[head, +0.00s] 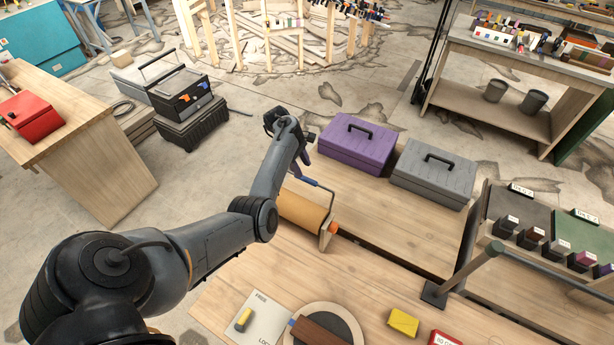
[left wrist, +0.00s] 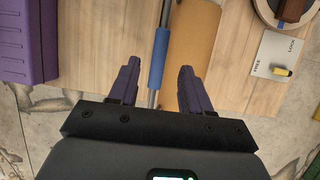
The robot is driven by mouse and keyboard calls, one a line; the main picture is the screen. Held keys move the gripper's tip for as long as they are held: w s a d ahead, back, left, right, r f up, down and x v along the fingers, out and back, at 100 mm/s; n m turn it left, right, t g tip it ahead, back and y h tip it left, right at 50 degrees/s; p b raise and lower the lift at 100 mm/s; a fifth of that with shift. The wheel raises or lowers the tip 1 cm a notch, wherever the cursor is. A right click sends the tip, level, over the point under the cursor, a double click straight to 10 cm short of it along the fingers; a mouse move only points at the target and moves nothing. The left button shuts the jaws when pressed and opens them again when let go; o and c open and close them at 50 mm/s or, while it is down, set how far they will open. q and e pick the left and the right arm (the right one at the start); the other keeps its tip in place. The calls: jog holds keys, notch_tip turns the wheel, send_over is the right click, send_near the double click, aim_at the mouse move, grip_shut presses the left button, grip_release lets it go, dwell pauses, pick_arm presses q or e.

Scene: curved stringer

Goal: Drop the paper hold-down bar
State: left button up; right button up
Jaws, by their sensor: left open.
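The paper hold-down bar is a thin metal rod with a blue grip sleeve (left wrist: 159,58). In the head view its bent blue-grey end (head: 322,184) rises above the brown paper roll (head: 301,213), which lies in a wooden stand on the bench. The roll also shows right of the bar in the left wrist view (left wrist: 195,42). My left gripper (left wrist: 158,76) is open, its purple fingers on either side of the bar's line near the blue sleeve. I cannot tell whether they touch it. In the head view my arm partly hides the bar and left gripper (head: 303,156). My right gripper is out of view.
A purple toolbox (head: 355,148) and a grey toolbox (head: 434,175) stand behind the roll. A white card (head: 262,312), a round dark-topped piece (head: 345,318) and a yellow block (head: 403,322) lie on the near bench.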

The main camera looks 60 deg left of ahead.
aim_at(309, 179)
pick_arm(q)
jog(key=shift+x, duration=2.9)
jog(key=shift+c, duration=0.3)
grip_shut()
